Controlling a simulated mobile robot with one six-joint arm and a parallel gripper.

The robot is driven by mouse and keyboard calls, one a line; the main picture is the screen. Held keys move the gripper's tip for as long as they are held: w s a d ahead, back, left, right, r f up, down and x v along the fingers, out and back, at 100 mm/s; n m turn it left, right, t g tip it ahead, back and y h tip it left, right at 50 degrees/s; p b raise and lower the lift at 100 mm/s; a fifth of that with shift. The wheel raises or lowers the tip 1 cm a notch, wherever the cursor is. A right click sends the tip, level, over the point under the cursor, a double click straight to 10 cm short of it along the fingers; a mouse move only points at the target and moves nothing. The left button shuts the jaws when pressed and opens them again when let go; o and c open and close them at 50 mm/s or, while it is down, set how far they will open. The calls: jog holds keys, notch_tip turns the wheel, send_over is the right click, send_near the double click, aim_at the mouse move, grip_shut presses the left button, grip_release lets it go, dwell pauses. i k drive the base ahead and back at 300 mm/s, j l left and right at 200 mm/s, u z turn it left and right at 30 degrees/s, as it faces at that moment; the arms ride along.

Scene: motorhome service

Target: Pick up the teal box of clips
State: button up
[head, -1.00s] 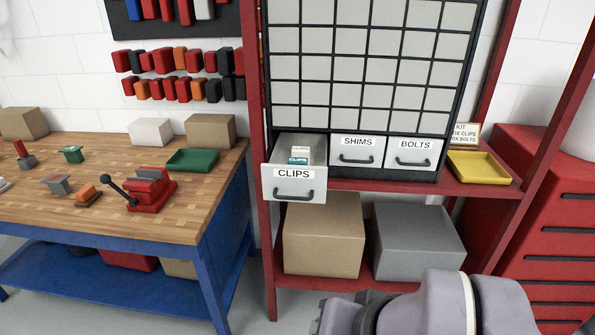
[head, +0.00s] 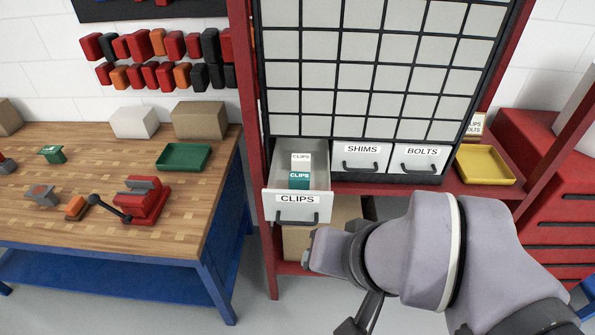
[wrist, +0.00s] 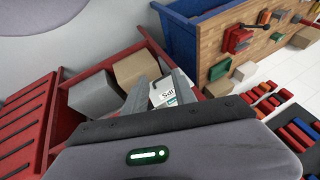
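The teal box of clips (head: 299,182) stands in the pulled-out CLIPS drawer (head: 284,210) of the parts cabinet. Its upper part is white, and both parts carry a CLIPS label. In the wrist view the drawer front (wrist: 158,89) shows between and beyond my fingers, with a small patch of teal near the right finger. My gripper (wrist: 161,76) has its two fingers apart with nothing held between them. It is away from the box. In the head view my arm is in front of the shelf at lower right, and the fingers are not clearly visible.
Closed SHIMS (head: 360,160) and BOLTS (head: 418,159) drawers sit right of the open one. A yellow tray (head: 485,165) lies on the shelf's right end. A red shelf post (head: 256,180) stands close left of the drawer, then a workbench (head: 120,230) with a red vise (head: 143,200).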

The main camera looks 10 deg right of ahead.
aim_at(300, 180)
jog(key=i+l+u, duration=0.3)
jog(key=l, duration=0.3)
jog(key=i+l+u, duration=0.15)
jog(key=i+l, duration=0.15)
jog(key=i+l+u, duration=0.1)
jog(key=l, duration=0.3)
jog(key=i+l+u, duration=0.15)
jog(key=l, duration=0.25)
jog(key=i+l+u, duration=0.15)
jog(key=l, duration=0.25)
